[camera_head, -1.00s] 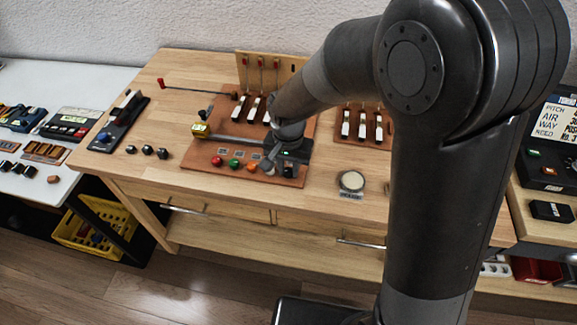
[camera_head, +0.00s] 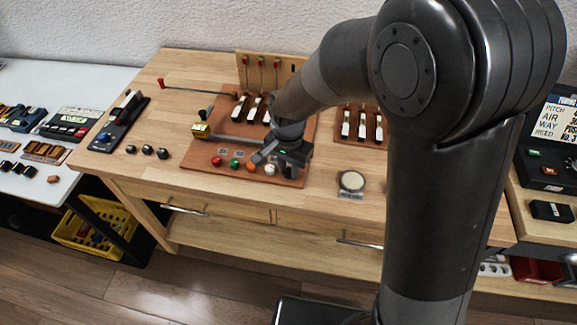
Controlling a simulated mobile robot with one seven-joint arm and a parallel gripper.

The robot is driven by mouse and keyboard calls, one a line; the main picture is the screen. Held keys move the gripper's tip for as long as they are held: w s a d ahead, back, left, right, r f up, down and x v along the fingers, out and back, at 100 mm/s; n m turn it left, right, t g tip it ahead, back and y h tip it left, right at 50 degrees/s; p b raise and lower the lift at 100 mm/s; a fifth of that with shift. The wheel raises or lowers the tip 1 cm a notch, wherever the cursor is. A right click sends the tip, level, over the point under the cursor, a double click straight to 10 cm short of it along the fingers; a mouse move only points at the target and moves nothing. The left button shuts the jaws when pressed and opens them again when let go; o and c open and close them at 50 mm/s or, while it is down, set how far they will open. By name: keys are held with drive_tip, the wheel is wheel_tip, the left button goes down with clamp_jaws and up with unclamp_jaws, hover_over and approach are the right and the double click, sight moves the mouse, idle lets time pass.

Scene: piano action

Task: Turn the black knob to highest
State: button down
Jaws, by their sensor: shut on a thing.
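My gripper (camera_head: 288,160) is low over the front right part of the reddish-brown board (camera_head: 215,172) on the wooden workbench. It points down and is shut on what appears to be the black knob, in the row along the board's front edge. My gripper and wrist hide most of that knob, so its setting cannot be read. To the left in the same row are a red knob (camera_head: 217,161), a green knob (camera_head: 234,164), an orange knob (camera_head: 250,167) and a white knob (camera_head: 270,169).
Upright key levers (camera_head: 362,125) stand behind and to the right. A round dial (camera_head: 351,181) sits on the bare bench right of the board. Three small black knobs (camera_head: 147,149) stand left of it. A brass-coloured block (camera_head: 201,130) is at the board's left.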

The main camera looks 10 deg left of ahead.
sight(289, 170)
drive_tip(key=c, duration=1.2)
unclamp_jaws()
wheel_tip(289, 170, up, 11)
drive_tip(key=s+d+r+n+t, duration=0.1)
drive_tip(key=s+d+r, duration=0.1)
drive_tip(key=d+r, duration=0.3)
drive_tip(key=s+d+r+t, duration=0.1)
drive_tip(key=d+r, duration=0.2)
drive_tip(key=d, duration=0.5)
drive_tip(key=s+d+r+n+t, duration=0.2)
drive_tip(key=s+d+t, duration=0.1)
drive_tip(key=s+d, duration=0.7)
drive_tip(key=shift+s+d+r+n+t, duration=0.3)
drive_tip(key=shift+d+n, duration=0.1)
drive_tip(key=shift+d, duration=0.6)
